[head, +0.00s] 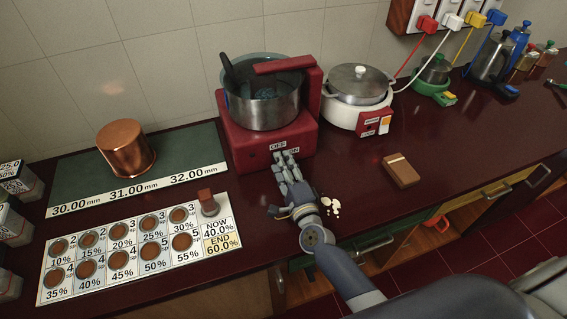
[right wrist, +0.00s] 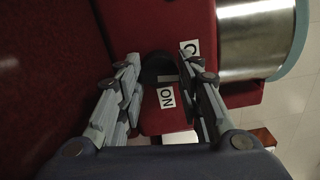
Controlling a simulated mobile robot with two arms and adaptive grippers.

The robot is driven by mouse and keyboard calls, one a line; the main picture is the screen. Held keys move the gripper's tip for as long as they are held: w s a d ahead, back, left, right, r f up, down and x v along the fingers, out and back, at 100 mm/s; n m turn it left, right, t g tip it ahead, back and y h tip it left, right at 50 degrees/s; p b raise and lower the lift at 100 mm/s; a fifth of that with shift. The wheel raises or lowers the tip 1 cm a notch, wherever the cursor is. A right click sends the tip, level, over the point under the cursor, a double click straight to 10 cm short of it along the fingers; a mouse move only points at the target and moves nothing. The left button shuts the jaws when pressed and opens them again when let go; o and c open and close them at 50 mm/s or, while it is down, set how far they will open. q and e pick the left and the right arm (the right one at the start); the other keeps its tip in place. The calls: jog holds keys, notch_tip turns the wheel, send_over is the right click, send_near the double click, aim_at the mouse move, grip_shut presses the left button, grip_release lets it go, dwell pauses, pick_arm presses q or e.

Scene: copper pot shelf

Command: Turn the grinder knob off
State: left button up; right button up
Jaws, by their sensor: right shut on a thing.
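The red grinder (head: 258,146) stands against the back counter with a steel bowl (head: 262,112) on top. Its front carries an OFF label (head: 278,145) and an ON label, partly covered in the head view. My right gripper (head: 287,158) reaches the grinder's front from below, its fingertips at the labels. In the right wrist view the dark round knob (right wrist: 157,67) lies between the two fingers (right wrist: 162,75), which are shut on it. The ON label (right wrist: 166,98) shows beside the knob. The knob's pointer cannot be made out. My left gripper is not in view.
A copper pot (head: 126,148) stands on a green mat (head: 70,183) at the left. A white chart with brown discs (head: 98,275) lies in front. A white cooker (head: 342,116) is right of the grinder. White crumbs (head: 332,205) and a brown box (head: 401,171) lie on the counter.

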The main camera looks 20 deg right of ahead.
jog(key=shift+n, duration=0.6)
jog(key=o, duration=1.1)
jog(key=shift+c, duration=0.2)
jog(key=shift+s, duration=0.1)
jog(key=s, duration=1.2)
jog(key=shift+d, duration=0.2)
jog(key=shift+w, duration=0.1)
